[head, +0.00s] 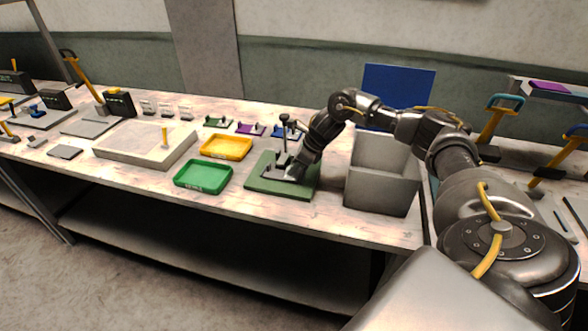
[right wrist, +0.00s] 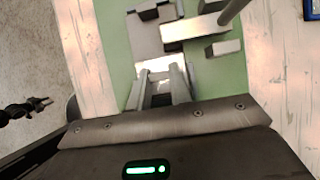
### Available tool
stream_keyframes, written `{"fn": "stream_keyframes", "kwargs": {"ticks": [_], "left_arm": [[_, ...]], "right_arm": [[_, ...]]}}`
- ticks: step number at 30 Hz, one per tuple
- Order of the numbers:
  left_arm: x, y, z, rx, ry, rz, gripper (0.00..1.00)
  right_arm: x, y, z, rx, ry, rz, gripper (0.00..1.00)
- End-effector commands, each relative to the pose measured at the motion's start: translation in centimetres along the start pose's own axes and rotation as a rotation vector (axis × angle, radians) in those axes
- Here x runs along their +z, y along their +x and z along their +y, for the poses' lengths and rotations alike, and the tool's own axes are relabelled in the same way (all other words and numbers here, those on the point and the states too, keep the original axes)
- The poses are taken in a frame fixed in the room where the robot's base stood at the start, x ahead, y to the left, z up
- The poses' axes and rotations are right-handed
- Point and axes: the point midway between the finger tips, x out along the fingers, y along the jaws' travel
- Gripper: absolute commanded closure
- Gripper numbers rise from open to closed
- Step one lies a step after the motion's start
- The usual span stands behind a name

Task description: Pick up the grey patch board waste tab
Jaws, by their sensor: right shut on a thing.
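My right gripper (head: 287,176) is low over the green mat (head: 262,186), at a small grey fixture (head: 278,165) with an upright post. In the right wrist view its two fingers (right wrist: 164,82) are close together on the near edge of a pale grey piece (right wrist: 154,66), which I take to be the grey patch board waste tab. The gripper is shut on it. The tab is hidden by the gripper in the head view. A dark shape, likely my left gripper (right wrist: 38,104), shows small over the floor; its jaws are unclear.
A grey open bin (head: 382,188) stands just right of the mat. A green tray (head: 203,177) and a yellow tray (head: 226,146) lie to the left. A large pale tray (head: 125,150) is further left. Small coloured pieces lie behind. A blue panel (head: 398,85) stands behind the bin.

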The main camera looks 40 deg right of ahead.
Motion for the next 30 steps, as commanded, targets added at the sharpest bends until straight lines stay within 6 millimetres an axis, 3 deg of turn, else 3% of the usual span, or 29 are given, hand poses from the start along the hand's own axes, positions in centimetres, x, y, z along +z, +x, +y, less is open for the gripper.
{"fn": "stream_keyframes", "kwargs": {"ticks": [8,16,19,24,30], "left_arm": [[0.2,2.0,0.0,0.000,0.000,0.000,0.64],[0.3,3.1,0.0,0.000,0.000,0.000,0.64],[0.3,3.8,0.0,0.000,0.000,0.000,0.64],[0.3,3.1,0.0,0.000,0.000,0.001,0.64],[0.3,3.0,0.0,0.000,0.000,0.001,0.64]], "right_arm": [[1.6,-2.4,-0.1,-0.004,-0.004,-0.007,1.00],[4.9,-7.5,5.1,-0.003,-0.010,-0.006,1.00],[5.5,-8.2,7.8,-0.002,-0.011,-0.004,1.00],[6.7,-9.8,11.1,-0.002,-0.008,-0.003,1.00],[7.2,-10.5,13.3,-0.001,-0.003,-0.001,1.00]]}}
